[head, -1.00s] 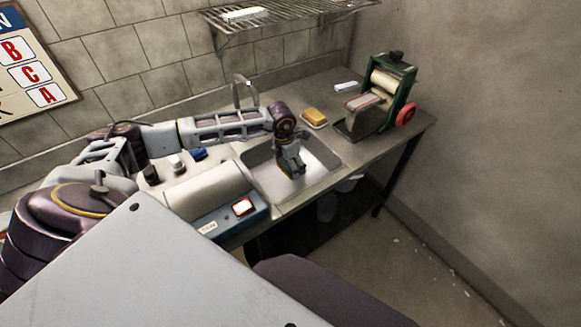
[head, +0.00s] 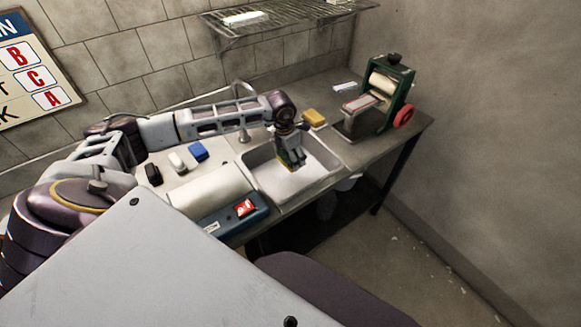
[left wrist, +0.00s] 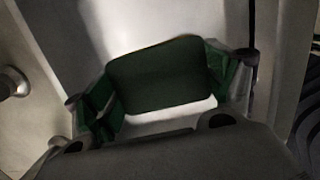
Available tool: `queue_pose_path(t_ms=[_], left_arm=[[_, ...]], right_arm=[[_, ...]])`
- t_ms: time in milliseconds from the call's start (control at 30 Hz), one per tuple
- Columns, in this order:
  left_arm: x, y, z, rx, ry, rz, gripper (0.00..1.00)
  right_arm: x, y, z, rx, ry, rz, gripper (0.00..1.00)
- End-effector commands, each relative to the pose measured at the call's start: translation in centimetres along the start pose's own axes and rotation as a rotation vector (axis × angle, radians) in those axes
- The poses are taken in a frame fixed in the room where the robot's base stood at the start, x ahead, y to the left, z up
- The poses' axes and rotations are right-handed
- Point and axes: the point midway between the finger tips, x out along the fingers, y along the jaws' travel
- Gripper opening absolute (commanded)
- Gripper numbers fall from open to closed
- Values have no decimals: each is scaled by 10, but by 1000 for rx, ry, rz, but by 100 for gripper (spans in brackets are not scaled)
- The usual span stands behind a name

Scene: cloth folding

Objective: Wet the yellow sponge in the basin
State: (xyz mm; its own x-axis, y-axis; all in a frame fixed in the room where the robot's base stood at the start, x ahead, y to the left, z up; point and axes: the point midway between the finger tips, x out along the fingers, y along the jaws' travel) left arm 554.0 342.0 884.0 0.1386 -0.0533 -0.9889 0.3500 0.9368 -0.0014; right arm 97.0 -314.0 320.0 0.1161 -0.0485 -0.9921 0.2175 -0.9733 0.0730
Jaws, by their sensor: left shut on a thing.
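My left gripper (head: 291,158) points down into the grey metal basin (head: 303,184). It is shut on a flat block (left wrist: 155,75) whose dark green face fills the space between the fingers in the left wrist view. A thin yellowish edge shows along its top, so it looks like the sponge. In the head view the held block is small and mostly hidden by the fingers. I cannot tell whether it touches the basin floor or is wet. My right gripper is not in view.
A tap (head: 243,135) stands behind the basin. A yellow block (head: 314,117) lies behind its right corner. A green-framed roller machine (head: 388,95) stands at the right. Blue (head: 198,151), white (head: 178,161) and black (head: 153,174) small items lie left of the basin.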

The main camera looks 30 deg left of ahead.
Motion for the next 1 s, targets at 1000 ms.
queue_pose_path(t_ms=[1000], left_arm=[[-49,0,8,0,-1,1,65]], right_arm=[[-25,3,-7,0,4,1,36]])
